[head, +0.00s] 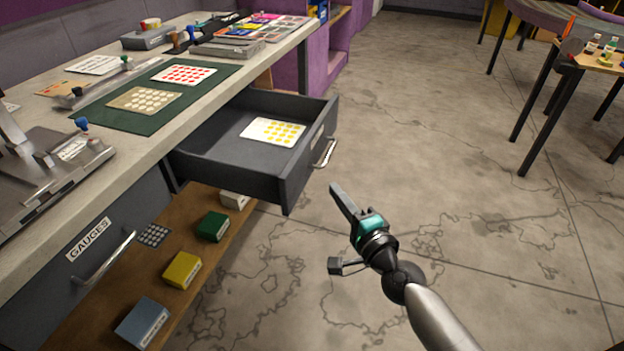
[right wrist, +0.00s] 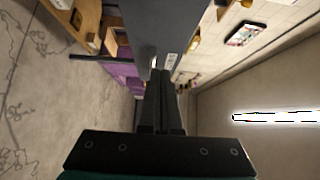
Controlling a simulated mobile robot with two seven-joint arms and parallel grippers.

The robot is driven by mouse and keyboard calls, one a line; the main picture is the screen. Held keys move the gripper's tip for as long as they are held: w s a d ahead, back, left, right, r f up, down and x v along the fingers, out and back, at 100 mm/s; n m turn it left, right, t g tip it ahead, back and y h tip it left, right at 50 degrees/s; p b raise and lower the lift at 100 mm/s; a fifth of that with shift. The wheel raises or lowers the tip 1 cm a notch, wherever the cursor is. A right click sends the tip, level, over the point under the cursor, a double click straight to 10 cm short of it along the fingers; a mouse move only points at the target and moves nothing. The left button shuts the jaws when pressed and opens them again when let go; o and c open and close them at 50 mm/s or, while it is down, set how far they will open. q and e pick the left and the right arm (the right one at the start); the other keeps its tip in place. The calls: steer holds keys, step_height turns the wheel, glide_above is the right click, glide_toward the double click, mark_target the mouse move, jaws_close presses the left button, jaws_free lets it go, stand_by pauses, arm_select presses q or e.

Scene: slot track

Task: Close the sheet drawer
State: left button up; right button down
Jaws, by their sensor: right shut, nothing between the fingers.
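The sheet drawer (head: 290,178) is a dark grey drawer pulled out from under the bench, with a metal bar handle (head: 324,153) on its front. A white sheet with yellow dots (head: 273,131) lies inside it. My right gripper (head: 335,188) is shut and empty, in front of the drawer and a little below the handle, with a gap between them in the head view. In the right wrist view my closed fingers (right wrist: 163,90) point toward a dark grey panel (right wrist: 175,28) with a small white label; whether they touch it I cannot tell. My left gripper is not in view.
The bench top (head: 222,98) holds a green mat, dotted sheets and metal fixtures. Below it are a shut drawer labelled GAUGES (head: 120,240) and a wooden shelf with several boxes. A purple cabinet (head: 325,60) stands beyond. The floor to the right is clear up to the tables.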

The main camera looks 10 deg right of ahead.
mark_target(304, 169)
steer(key=w+a, duration=0.2)
steer(key=w, duration=0.1)
steer(key=w+a, duration=0.1)
steer(key=w, duration=0.1)
steer(key=shift+w+a, duration=0.25)
steer(key=shift+a, duration=0.2)
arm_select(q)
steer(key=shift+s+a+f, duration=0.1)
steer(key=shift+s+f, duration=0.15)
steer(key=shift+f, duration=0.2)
arm_select(e)
steer(key=shift+a, duration=0.1)
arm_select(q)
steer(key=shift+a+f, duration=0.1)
arm_select(e)
steer(key=shift+w, duration=0.15)
